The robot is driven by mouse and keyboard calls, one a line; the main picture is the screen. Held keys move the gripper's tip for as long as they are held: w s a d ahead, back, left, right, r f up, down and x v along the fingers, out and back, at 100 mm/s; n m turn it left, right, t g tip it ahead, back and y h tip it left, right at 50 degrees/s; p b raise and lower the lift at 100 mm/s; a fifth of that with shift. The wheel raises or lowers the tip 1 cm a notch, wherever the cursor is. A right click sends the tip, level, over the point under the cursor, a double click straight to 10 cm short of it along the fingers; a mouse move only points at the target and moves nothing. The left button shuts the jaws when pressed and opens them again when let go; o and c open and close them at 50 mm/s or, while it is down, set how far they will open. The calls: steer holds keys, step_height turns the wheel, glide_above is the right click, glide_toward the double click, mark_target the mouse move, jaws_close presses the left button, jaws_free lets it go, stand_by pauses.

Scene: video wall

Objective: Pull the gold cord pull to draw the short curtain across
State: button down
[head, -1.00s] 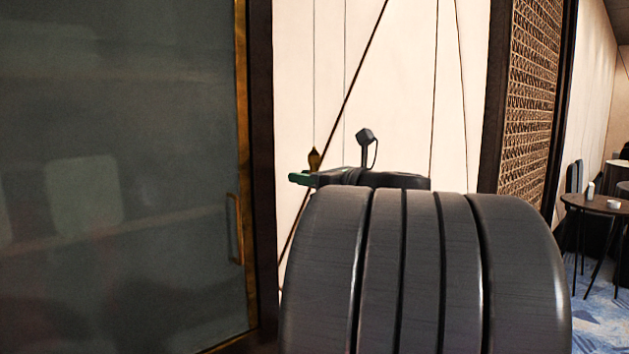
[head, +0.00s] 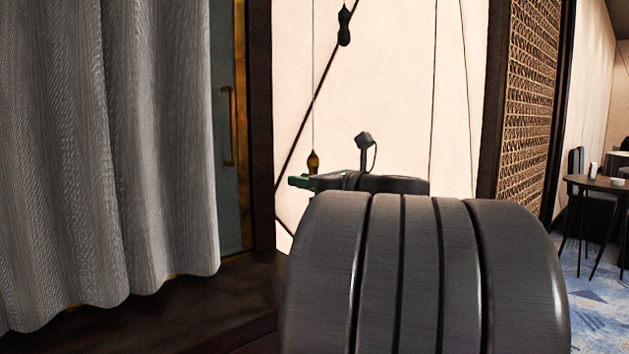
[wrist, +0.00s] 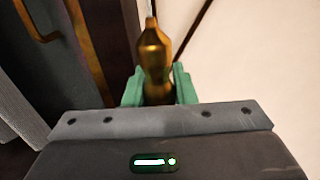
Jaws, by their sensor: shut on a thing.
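The gold cord pull (head: 313,162) hangs on a thin cord in front of the pale wall panel, and it also shows in the wrist view (wrist: 154,55). My gripper (wrist: 159,85) is shut on it, with a green finger on each side. In the head view my gripper (head: 301,181) is partly hidden behind my arm, and the lower part of the pull is hidden. The short grey curtain (head: 110,150) hangs at the left, over most of the dark glass cabinet. Its wavy hem is above the dark ledge.
A black pull (head: 344,27) hangs on another cord, higher up and right of the gold one. The glass door's brass handle (head: 228,125) shows beside the curtain's right edge. A lattice screen (head: 535,90) and a small dark table (head: 600,184) are farther right.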

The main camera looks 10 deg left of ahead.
step_height(320, 180, down, 7)
steer(key=b, duration=0.5)
steer(key=shift+f, duration=0.1)
steer(key=c, duration=1.2)
jaws_free()
steer(key=p+v, duration=0.2)
steer(key=v, duration=1.1)
steer(key=shift+s+d, duration=0.2)
steer(key=shift+d, duration=0.15)
steer(key=shift+a, duration=0.1)
steer(key=shift+r+b+x, duration=0.1)
steer(key=shift+b+x, duration=0.35)
steer(key=shift+x, duration=2.95)
steer(key=shift+r+b+x, duration=0.15)
steer(key=shift+b+x, duration=0.3)
steer(key=shift+x, duration=2.95)
